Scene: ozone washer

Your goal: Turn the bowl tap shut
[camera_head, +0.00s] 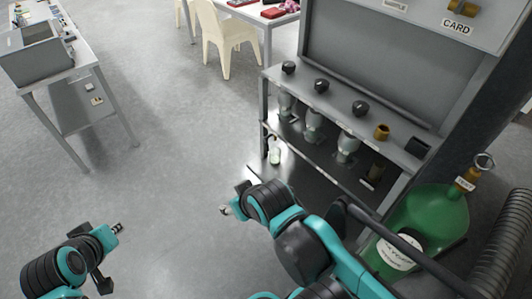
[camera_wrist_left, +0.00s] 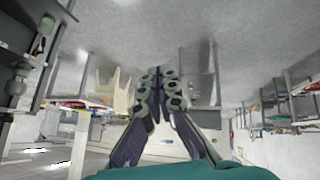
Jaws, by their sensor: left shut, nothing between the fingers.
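My left gripper (camera_head: 116,229) is at the lower left over open floor, far from the bench. Its fingers meet in the left wrist view (camera_wrist_left: 160,78), shut and empty. My right gripper (camera_head: 226,210) points left, over the floor in front of the bench; I cannot tell whether it is open. A row of black knobs (camera_head: 321,86) and a brown knob (camera_head: 381,131) stand on the bench's ledge, with glass vessels (camera_head: 313,124) below. A brass fitting (camera_head: 463,8) sits above a "CARD" label at the top right. I cannot tell which is the bowl tap.
The grey bench (camera_head: 345,113) stands right of centre. A green bottle (camera_head: 430,221) and a ribbed hose (camera_head: 507,245) are at its right. A table with a grey box (camera_head: 36,57) is at the upper left, and a cream chair (camera_head: 224,35) is behind. The floor between is clear.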

